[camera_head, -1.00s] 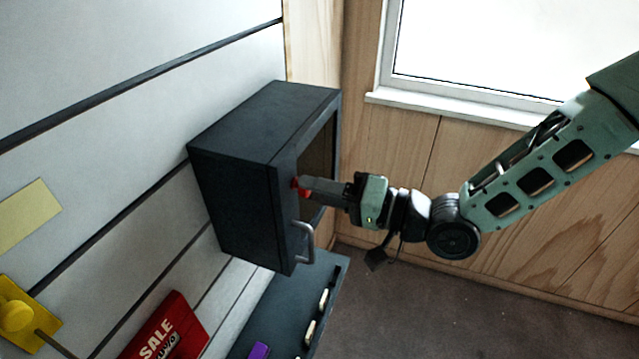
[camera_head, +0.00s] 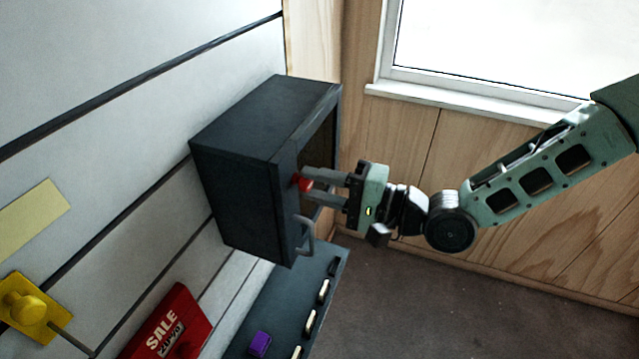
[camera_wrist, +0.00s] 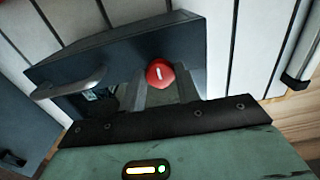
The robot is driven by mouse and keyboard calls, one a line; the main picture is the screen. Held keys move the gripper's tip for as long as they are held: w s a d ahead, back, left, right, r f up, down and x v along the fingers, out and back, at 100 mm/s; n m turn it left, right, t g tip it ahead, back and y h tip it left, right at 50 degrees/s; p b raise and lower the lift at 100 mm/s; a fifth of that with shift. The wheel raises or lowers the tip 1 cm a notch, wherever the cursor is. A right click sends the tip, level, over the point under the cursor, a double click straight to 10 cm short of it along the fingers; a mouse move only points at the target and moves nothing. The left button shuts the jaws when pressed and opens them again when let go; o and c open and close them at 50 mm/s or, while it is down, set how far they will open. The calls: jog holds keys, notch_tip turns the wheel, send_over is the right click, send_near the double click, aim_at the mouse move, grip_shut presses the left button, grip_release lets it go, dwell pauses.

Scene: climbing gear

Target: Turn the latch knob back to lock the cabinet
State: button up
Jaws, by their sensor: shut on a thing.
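The dark grey cabinet (camera_head: 235,190) is mounted on the slatted wall, its front facing right in the head view. The red latch knob (camera_head: 304,182) sits on its front frame, above the grey bar handle (camera_head: 306,238). My gripper (camera_head: 311,185) has its fingers at the knob and is shut on it. In the wrist view the red knob (camera_wrist: 160,73) with a white mark lies at the fingertips (camera_wrist: 160,82), and the handle (camera_wrist: 68,84) is to its left. The white mark looks near upright, tilted slightly.
A dark shelf (camera_head: 290,300) with small pale items and a purple block (camera_head: 260,344) lies below the cabinet. A red SALE sign (camera_head: 168,325) and a yellow knob fixture (camera_head: 30,308) are at lower left. A window (camera_head: 500,50) is on the wood-panelled wall behind my arm.

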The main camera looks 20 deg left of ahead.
jog(key=o, duration=1)
jog(key=shift+c, duration=0.2)
jog(key=s+d+b, duration=0.1)
jog(key=d+b, duration=0.3)
jog(key=d, duration=1.3)
jog(key=shift+s+d+b, duration=0.15)
jog(key=shift+d+b, duration=0.05)
jog(key=shift+b, duration=0.15)
